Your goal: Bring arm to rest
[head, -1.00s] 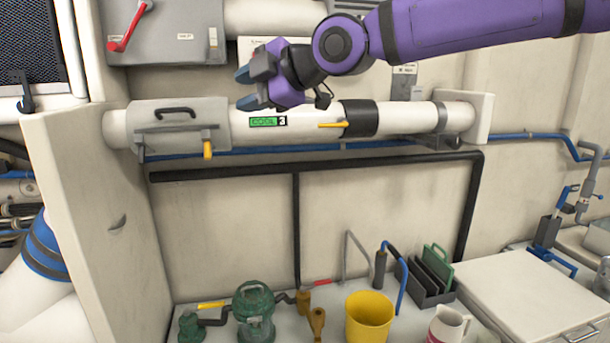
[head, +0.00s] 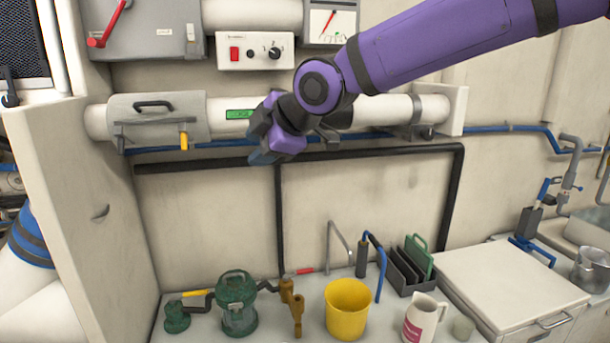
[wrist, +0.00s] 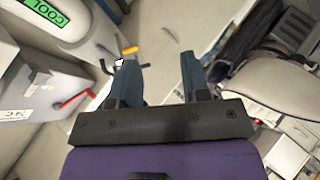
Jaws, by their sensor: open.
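My purple arm reaches in from the upper right in the head view. My gripper (head: 260,143) hangs in front of the white pipe (head: 225,118), covering part of its green label (head: 240,114). In the wrist view my gripper (wrist: 160,85) has its two blue-grey fingers apart with nothing between them. The pipe's green label also shows at the upper left of the wrist view (wrist: 45,10). I cannot tell from the pictures how far my gripper is from the pipe.
Below lies a bench with a green pump (head: 237,305), a yellow bucket (head: 347,310), a white jug (head: 421,318) and a dark rack (head: 408,275). Above are a grey box with a red lever (head: 107,28) and a white switch panel (head: 252,52). A pale partition (head: 75,210) stands at left.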

